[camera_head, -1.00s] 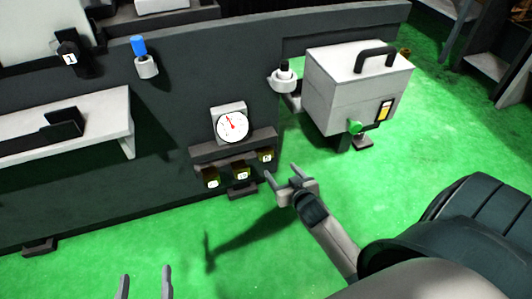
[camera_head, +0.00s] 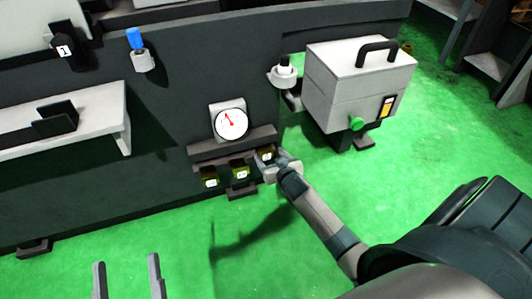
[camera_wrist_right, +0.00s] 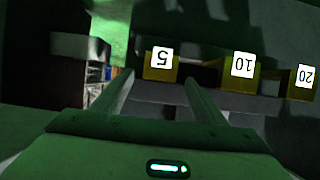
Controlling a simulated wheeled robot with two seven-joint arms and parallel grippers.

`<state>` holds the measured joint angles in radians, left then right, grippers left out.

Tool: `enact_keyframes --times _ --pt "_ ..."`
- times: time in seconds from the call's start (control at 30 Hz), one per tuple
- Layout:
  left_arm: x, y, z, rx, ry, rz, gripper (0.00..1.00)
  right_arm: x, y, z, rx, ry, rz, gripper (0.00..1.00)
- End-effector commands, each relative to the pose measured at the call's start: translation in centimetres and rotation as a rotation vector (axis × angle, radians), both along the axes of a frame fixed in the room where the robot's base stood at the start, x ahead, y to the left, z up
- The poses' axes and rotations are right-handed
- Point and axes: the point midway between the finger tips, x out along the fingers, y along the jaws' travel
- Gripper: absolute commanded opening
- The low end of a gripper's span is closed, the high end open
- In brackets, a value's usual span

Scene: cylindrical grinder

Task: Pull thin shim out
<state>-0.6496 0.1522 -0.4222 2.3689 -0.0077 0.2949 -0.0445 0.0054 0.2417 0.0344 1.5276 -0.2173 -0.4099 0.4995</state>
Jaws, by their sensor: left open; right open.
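Three yellow shim tabs sit in a slotted rack under the dial on the machine's front. The tab labelled 5 (camera_head: 266,155) is at the right end in the head view; it also shows upside down in the right wrist view (camera_wrist_right: 161,66). The tab labelled 10 (camera_head: 240,172) is in the middle, and the tab labelled 20 (camera_head: 209,177) is at the left end. My right gripper (camera_head: 270,162) is open at the 5 tab, its fingers pointing to either side of it; contact cannot be told. My left gripper (camera_head: 128,272) is open and empty, low at the left.
A round dial gauge (camera_head: 231,122) stands just above the rack (camera_head: 235,147). A grey box with a handle (camera_head: 355,85) juts out to the right. A white shelf (camera_head: 95,118) projects at the left. The green floor (camera_head: 300,255) in front is clear.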

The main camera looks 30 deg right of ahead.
Motion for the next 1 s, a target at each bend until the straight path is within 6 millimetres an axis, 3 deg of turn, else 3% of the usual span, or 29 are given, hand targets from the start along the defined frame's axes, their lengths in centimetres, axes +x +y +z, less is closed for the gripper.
enact_keyframes --times 0.2,0.33,0.8,0.87,1.0 --pt "-1.3 0.5 2.2 -0.051 -0.147 0.009 0.66 2.7 -0.7 -1.2 0.000 -0.002 0.000 0.66" --pt "-0.9 1.1 3.4 -0.066 -0.209 0.022 0.66 4.0 -0.9 -1.8 -0.001 -0.001 0.000 0.66" --pt "-0.8 1.6 4.3 -0.077 -0.254 0.031 0.66 4.9 -1.2 -2.0 0.000 -0.001 0.000 0.66" --pt "-0.8 1.6 4.4 -0.078 -0.254 0.032 0.66 4.9 -1.2 -2.0 0.000 -0.001 0.000 0.54" --pt "-0.8 1.6 4.4 -0.078 -0.254 0.032 0.66 4.8 -1.2 -2.0 0.000 -0.001 0.000 0.20"
